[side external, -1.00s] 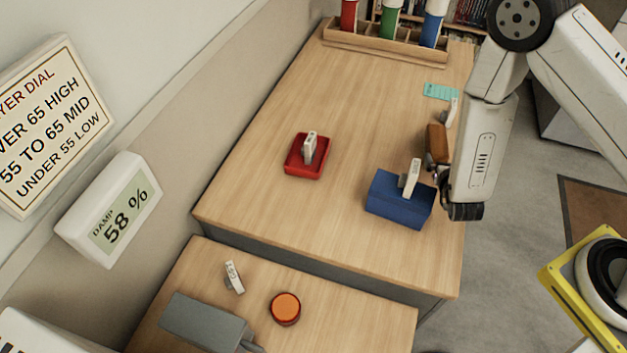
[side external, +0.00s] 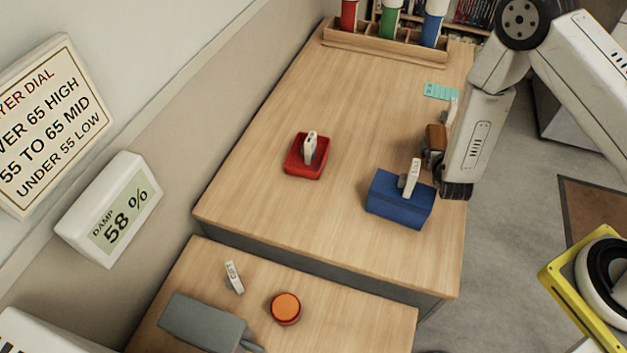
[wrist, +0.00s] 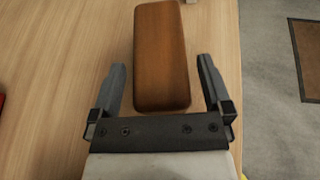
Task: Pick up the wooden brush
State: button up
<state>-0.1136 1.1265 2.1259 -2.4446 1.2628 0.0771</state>
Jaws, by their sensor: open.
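The wooden brush (wrist: 161,55) is a brown block with rounded edges, lying on the table close to its right edge. In the side external view the brush (side external: 435,138) is partly hidden by my arm. My gripper (wrist: 164,78) is open in the wrist view, with one finger on each side of the near part of the brush and a gap on both sides. I cannot tell how far above the brush the fingers are. In the side external view the fingers are mostly hidden behind my arm.
A blue box (side external: 398,205) with a white tag stands just in front of the brush. A red tray (side external: 292,168) with a white tag lies farther left. A wooden rack (side external: 345,41) with coloured tubes stands at the back. A teal card (side external: 440,91) lies behind the brush. The table's middle is clear.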

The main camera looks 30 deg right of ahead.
aim_at(439, 144)
jog(key=shift+w+d+f, duration=0.25)
jog(key=shift+w+d, duration=0.15)
jog(key=shift+w, duration=0.15)
jog(key=c, duration=1.3)
jog(key=shift+r, duration=0.2)
jog(key=shift+r, duration=4.8)
jog(key=shift+r, duration=0.1)
